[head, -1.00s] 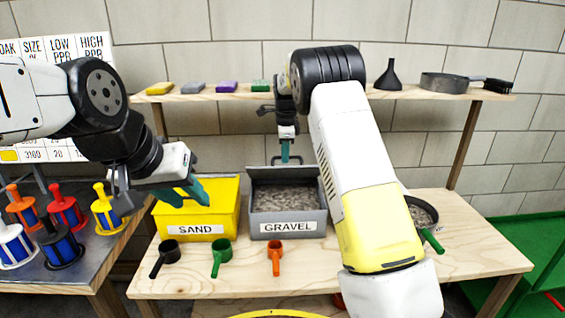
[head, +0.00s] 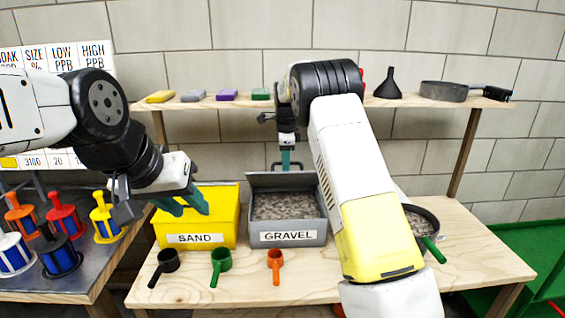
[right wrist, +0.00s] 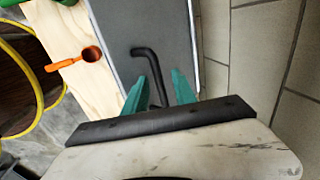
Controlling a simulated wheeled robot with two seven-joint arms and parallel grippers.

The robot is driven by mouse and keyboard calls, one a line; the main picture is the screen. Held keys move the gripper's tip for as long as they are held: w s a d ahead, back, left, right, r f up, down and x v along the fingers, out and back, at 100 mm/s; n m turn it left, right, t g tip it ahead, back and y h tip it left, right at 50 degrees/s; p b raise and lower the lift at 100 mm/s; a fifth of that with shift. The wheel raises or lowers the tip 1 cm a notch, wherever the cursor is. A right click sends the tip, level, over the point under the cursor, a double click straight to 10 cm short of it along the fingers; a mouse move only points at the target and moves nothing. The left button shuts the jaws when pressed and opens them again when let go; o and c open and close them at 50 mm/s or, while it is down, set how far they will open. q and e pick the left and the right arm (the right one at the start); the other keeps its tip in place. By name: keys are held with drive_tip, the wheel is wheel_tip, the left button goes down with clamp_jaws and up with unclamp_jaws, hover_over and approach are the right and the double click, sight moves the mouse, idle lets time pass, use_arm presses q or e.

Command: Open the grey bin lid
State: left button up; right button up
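The grey bin (head: 317,233), labelled GRAVEL, stands on the wooden table with grey gravel showing inside. Its grey lid (head: 262,183) is raised at the back edge, roughly upright; it also shows in the right wrist view (right wrist: 125,25). A dark bent handle (right wrist: 150,62) is on the lid. My right gripper (head: 286,160) is at the lid's top behind the bin. In the right wrist view its teal fingers (right wrist: 160,88) are apart, on either side of the handle, with gaps showing. My left gripper (head: 184,204) is open and empty over the yellow bin.
The yellow SAND bin (head: 225,228) is closed, left of the grey bin. Black (head: 168,261), green (head: 221,260) and orange (head: 275,258) scoops lie in front. A pan (head: 428,219) is at the right, partly behind my right arm. A shelf (head: 340,103) runs behind.

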drive_tip(key=shift+r, duration=0.55)
wheel_tip(320, 180, up, 2)
drive_tip(key=shift+r, duration=0.2)
drive_tip(key=s+a+r, duration=0.1)
drive_tip(key=s, duration=1.5)
drive_tip(key=shift+a+r, duration=0.15)
drive_tip(key=shift+r, duration=0.05)
